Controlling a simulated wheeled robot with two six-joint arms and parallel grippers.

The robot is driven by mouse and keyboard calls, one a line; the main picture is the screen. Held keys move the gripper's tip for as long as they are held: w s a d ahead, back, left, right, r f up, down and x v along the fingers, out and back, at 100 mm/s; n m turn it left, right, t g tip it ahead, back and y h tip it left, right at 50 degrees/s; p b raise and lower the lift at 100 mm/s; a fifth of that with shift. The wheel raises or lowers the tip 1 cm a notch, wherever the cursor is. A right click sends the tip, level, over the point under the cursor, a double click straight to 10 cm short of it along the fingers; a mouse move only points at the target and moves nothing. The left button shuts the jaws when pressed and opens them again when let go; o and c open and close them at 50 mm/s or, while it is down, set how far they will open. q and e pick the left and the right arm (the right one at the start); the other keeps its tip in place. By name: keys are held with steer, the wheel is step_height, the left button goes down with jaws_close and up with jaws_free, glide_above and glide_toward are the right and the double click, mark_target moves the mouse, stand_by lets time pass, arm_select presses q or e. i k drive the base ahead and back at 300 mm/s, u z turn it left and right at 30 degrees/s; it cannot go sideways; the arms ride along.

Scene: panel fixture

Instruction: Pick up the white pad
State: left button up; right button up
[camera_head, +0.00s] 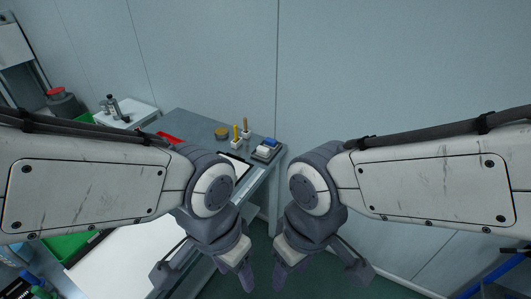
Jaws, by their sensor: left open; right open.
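A small white pad (263,151) appears to lie in a dark tray (275,155) at the right end of the grey bench (190,124). A blue piece (270,141) is beside it. My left gripper (203,278) and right gripper (320,276) hang low in front, fingers spread, both open and with nothing visible between them. Both are apart from the pad, nearer to the camera. My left arm hides part of the bench.
A yellow peg (236,131), a brown peg (246,125) and a yellow round piece (221,133) stand near the tray. A red tray (168,138) and a white box (125,112) are further left. A pale wall (400,70) rises behind. Dark floor shows between the grippers.

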mark_target(263, 152)
steer(key=u, duration=0.4)
steer(key=k, duration=0.3)
steer(key=z, duration=1.4)
steer(key=i, duration=1.55)
steer(key=u, duration=1)
steer(key=i, duration=0.65)
steer(key=u, duration=0.75)
